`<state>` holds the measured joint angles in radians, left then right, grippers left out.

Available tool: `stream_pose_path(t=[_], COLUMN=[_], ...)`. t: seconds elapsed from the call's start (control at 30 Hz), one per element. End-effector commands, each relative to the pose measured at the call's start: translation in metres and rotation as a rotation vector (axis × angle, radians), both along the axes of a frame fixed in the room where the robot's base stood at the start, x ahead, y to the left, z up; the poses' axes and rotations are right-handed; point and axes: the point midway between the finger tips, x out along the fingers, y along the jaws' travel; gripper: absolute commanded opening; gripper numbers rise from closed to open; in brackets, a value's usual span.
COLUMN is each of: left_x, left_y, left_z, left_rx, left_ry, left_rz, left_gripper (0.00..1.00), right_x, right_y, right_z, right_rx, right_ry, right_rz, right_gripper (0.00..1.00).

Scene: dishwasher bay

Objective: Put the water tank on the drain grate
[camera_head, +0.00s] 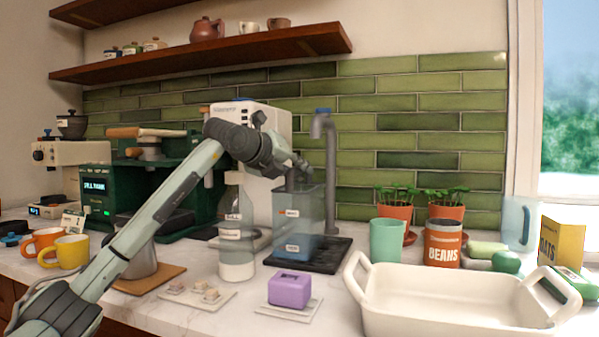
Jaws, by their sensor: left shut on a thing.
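The water tank (312,210) is a clear, upright, box-shaped vessel with blue water in its lower part and small labels on its front. My left gripper (297,174) comes in from the left and is shut on the tank near its top; the fingertips are partly hidden. The drain grate (335,256) is a dark, flat panel on the counter under the tap. The tank's base shows over the grate's left and middle part; I cannot tell whether it touches. My right gripper is not in view.
A clear bottle (236,245) stands close left of the tank. A purple block (289,289) lies in front. A green cup (386,240), a beans can (442,243) and a white baking dish (455,322) are on the right. The tap (330,150) rises behind the tank.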

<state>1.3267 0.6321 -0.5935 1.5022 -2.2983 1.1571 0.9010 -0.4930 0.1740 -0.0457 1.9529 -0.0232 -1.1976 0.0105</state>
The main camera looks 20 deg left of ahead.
Motion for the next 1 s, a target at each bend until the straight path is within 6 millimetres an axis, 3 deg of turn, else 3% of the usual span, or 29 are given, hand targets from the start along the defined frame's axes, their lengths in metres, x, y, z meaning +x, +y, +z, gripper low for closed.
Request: stream_pose_path(t=[0.07,0.1,0.27,0.67,1.0], left_x=[0.000,0.000,0.000,-0.005,-0.067], left_y=[0.000,0.000,0.000,0.002,0.018], left_z=[0.001,0.001,0.000,-0.002,0.022], left_rx=[-0.001,-0.001,0.000,0.002,0.004], left_ry=[-0.003,-0.002,-0.001,0.007,0.001], left_rz=[0.000,-0.001,-0.001,0.001,0.001], left_gripper=[0.00,0.18,0.38,0.39,0.39], right_x=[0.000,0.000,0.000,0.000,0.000], right_y=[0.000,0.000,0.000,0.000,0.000], right_z=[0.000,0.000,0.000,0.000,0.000], right_rx=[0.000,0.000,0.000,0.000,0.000], right_ry=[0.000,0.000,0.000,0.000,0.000], right_rz=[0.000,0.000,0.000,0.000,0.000], right_gripper=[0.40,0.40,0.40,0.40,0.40])
